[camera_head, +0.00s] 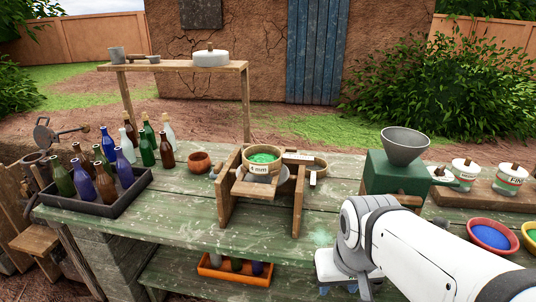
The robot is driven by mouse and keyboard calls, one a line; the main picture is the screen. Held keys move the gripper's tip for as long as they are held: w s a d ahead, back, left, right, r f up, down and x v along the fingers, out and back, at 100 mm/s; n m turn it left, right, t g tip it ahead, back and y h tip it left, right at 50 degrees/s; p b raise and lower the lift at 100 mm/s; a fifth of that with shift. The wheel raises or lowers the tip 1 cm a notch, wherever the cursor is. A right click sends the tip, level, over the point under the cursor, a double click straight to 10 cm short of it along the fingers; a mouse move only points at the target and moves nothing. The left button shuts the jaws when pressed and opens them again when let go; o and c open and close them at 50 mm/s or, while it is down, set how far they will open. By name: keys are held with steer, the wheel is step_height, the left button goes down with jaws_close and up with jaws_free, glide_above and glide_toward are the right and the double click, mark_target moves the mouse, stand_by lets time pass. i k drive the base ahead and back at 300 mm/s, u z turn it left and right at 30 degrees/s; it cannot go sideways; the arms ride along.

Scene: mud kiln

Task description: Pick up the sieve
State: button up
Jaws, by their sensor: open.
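A round wooden sieve (262,168) labelled "1 mm" sits on a wooden stand (228,197) near the middle of the green table (160,235). Green material lies inside the sieve. My gripper (347,291) is at the table's front edge, right of and nearer than the stand. It points down, open and apart from the sieve. Its fingertips are small and partly cut off by the picture's lower edge.
A black tray (100,206) of several bottles is at left, with a brown bowl (200,162) beside the stand. A green grinder (392,176) with a grey funnel and bowls of coloured powder (489,237) are at right. A raised shelf (170,66) stands behind.

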mark_target(259, 159)
steer(key=k, duration=1.15)
steer(key=z, duration=0.5)
steer(key=i, duration=2.1)
steer(key=u, duration=0.8)
